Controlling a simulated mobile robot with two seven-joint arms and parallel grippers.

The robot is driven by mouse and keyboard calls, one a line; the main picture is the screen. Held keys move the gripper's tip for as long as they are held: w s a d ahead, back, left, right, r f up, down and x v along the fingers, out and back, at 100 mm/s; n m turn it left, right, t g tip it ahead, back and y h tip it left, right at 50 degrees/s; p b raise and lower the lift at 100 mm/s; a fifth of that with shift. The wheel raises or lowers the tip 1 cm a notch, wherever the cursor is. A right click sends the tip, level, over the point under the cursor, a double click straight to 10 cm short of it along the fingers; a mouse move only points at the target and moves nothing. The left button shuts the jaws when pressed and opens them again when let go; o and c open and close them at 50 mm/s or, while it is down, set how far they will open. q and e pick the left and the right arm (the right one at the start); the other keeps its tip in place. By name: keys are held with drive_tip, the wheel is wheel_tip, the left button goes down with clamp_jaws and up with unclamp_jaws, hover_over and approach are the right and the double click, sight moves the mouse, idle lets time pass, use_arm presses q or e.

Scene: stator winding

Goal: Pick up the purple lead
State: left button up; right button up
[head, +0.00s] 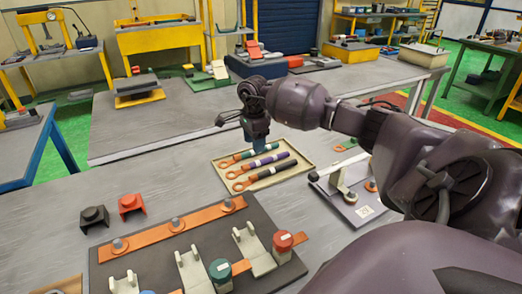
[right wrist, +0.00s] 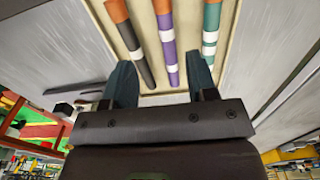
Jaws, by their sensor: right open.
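The purple lead (head: 264,162) lies in a shallow beige tray (head: 302,161), with an orange ring end and a white band. It is the middle one of three leads, between a teal lead (head: 250,152) and a black lead (head: 283,169). My right gripper (head: 257,146) is open above the tray, at its far side. In the right wrist view the purple lead (right wrist: 168,48) runs between the open fingers (right wrist: 158,64). The black lead's end (right wrist: 147,76) also shows between them, near the left finger. The right finger overlaps the teal lead's end (right wrist: 210,40). My left gripper is not in view.
A dark board (head: 205,248) with orange bars and terminals lies in front of the tray. A grey plate with a white bracket (head: 350,177) is to the right. A black block (head: 94,216) and a red block (head: 131,204) stand at the left.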

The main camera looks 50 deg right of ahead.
drive_tip(key=f, duration=0.9)
drive_tip(key=shift+w+d, duration=0.1)
drive_tip(key=shift+w, duration=0.3)
clamp_jaws()
drive_tip(key=shift+r, duration=0.15)
wheel_tip(320, 180, up, 20)
idle(0.3)
